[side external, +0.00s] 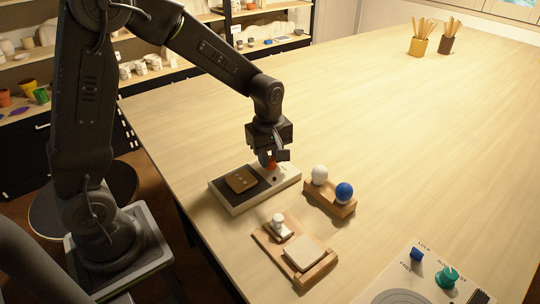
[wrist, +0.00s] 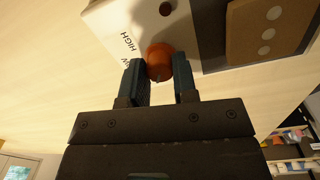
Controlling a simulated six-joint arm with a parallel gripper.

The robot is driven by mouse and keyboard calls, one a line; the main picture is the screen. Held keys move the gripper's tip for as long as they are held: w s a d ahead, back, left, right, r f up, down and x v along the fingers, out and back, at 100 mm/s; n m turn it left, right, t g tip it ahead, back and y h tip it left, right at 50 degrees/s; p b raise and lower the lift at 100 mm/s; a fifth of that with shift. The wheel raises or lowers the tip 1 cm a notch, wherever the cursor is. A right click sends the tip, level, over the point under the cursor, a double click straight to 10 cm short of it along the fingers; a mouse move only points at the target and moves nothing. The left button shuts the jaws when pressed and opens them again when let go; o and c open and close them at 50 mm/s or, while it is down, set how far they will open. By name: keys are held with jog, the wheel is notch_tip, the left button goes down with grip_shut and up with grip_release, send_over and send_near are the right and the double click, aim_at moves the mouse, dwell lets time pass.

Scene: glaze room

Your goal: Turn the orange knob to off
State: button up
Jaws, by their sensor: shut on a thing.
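The orange knob (wrist: 159,60) sits on a pale panel (wrist: 105,22) marked "HIGH" and another partly hidden word. My gripper (wrist: 160,68) is shut on the knob, with one dark finger on each side of it. In the side external view my gripper (side external: 272,158) is lowered over the right part of the panel, and a bit of orange (side external: 271,166) shows between the fingers. The panel is the light right end of a flat box (side external: 238,207) on the table. The word the knob points at cannot be told.
A brown block (side external: 241,180) with pale dots lies on the box's dark area. Close by are a wooden holder (side external: 328,197) with a white and a blue ball and a wooden board (side external: 267,243). A panel (side external: 408,280) with knobs is front right. The table's back is mostly clear.

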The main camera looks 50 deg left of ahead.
jog(key=shift+n, duration=0.3)
jog(key=o, duration=0.9)
jog(key=shift+r, duration=0.1)
jog(key=r, duration=1.3)
jog(key=shift+s+r, duration=0.25)
jog(key=shift+r, duration=0.1)
jog(key=s+m+t, duration=0.1)
jog(key=s+m, duration=0.4)
jog(key=s, duration=0.1)
jog(key=s+d+m+t, duration=0.1)
jog(key=s+m+t, duration=0.1)
jog(key=s+m, duration=0.3)
jog(key=s+d+r+m+t, duration=0.1)
jog(key=s+m+t, duration=0.1)
jog(key=s+m, duration=0.4)
jog(key=shift+s+d, duration=0.15)
jog(key=shift+s, duration=0.15)
